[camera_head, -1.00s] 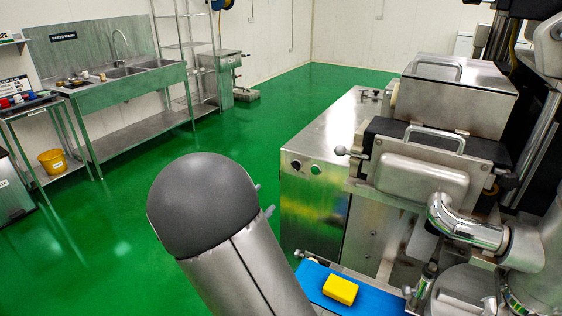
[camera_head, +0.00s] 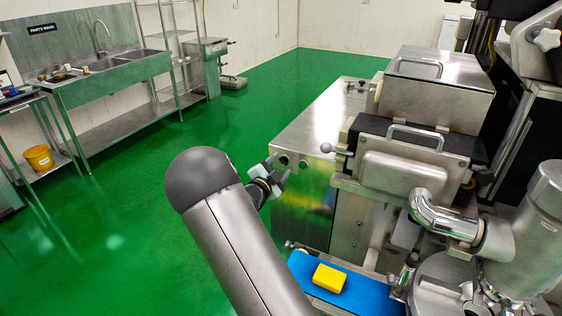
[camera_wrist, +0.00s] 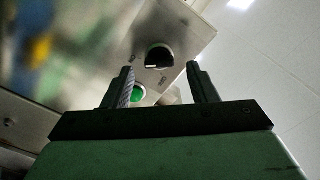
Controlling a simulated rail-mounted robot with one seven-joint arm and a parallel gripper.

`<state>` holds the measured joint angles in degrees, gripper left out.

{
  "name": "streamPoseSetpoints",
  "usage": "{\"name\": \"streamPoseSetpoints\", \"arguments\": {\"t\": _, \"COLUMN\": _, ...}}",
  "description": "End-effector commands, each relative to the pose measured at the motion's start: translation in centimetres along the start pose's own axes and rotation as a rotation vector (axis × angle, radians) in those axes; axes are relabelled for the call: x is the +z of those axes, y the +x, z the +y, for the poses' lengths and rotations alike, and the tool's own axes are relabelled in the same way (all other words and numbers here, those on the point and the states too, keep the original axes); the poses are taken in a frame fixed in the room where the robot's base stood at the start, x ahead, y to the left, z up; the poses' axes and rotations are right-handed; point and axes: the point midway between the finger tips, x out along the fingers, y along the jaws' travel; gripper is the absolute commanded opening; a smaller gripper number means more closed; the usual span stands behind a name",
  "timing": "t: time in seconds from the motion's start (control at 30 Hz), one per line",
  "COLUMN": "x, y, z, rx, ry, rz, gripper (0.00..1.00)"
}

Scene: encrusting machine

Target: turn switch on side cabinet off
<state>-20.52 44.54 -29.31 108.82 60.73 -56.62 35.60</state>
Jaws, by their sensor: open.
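The side cabinet (camera_head: 305,212) is a steel box with controls on its front face, left of the machine. In the wrist view its panel (camera_wrist: 190,38) holds a black round switch (camera_wrist: 159,54) with a white mark at its lower edge. The small labels beside it are too blurred to read. A green button (camera_wrist: 138,95) is partly hidden behind the left finger. My gripper (camera_head: 279,170) is in front of the panel's upper left in the head view. In the wrist view its two fingers (camera_wrist: 160,70) are spread with the switch between and beyond them; contact is not clear.
A blue belt (camera_head: 372,292) with a yellow block (camera_head: 329,278) lies right of my arm. The steel machine (camera_head: 420,150) stands behind it. The green floor (camera_head: 120,220) is clear to the left, up to the sink bench (camera_head: 110,80).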

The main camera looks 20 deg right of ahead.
Motion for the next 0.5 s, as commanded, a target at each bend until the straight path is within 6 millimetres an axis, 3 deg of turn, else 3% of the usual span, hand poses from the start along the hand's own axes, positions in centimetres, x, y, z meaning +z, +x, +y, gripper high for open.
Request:
{"name": "streamPoseSetpoints", "arguments": {"t": 0.17, "x": -0.08, "y": 1.37, "z": 0.0, "rx": 0.0, "ry": 0.0, "rz": 0.001, "gripper": 0.53}}
{"name": "streamPoseSetpoints", "arguments": {"t": 0.47, "x": 0.01, "y": 1.54, "z": 0.03, "rx": 0.0, "ry": 0.0, "rz": 0.0, "gripper": 0.53}}
{"name": "streamPoseSetpoints", "arguments": {"t": 0.5, "x": 0.01, "y": 1.53, "z": 0.03, "rx": 0.0, "ry": 0.0, "rz": 0.0, "gripper": 0.42}}
